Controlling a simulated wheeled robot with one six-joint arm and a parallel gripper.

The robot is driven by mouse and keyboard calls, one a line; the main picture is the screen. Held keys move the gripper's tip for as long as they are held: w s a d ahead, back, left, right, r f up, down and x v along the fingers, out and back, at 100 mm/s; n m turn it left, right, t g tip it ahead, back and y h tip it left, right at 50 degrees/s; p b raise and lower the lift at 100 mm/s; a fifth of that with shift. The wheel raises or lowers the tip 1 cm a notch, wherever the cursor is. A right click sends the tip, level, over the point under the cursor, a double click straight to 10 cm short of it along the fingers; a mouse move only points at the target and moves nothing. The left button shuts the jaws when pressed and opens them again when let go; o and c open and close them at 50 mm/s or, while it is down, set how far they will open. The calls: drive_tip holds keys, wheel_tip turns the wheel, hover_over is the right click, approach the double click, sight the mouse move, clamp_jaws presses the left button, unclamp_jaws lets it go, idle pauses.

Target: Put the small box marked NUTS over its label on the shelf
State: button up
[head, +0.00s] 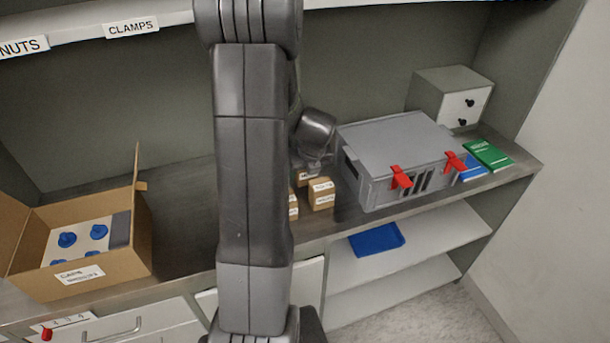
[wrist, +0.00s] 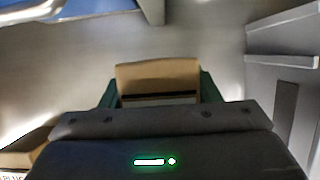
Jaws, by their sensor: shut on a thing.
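My gripper is shut on a small brown cardboard box (wrist: 157,77), which sits between the two green-edged fingers in the wrist view (wrist: 158,93). No readable marking on that box faces the camera. In the head view my gripper is mostly hidden behind my arm, low over the worktop near a cluster of small labelled boxes (head: 321,193); their print is too small to read, and I cannot tell which one is held. The NUTS label (head: 20,47) is on the upper shelf's front edge (head: 75,27), at the far left.
A CLAMPS label (head: 130,27) is right of NUTS. On the worktop (head: 180,246) stand an open carton (head: 115,262) at left, a grey case (head: 402,150) with red latches, a small drawer unit (head: 448,97) and green (head: 488,155) and blue packs at right. A blue tray (head: 376,239) lies below.

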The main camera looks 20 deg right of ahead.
drive_tip(key=shift+f, duration=1.1)
drive_tip(key=shift+f, duration=0.2)
drive_tip(key=o, duration=1.1)
drive_tip(key=shift+r, duration=0.1)
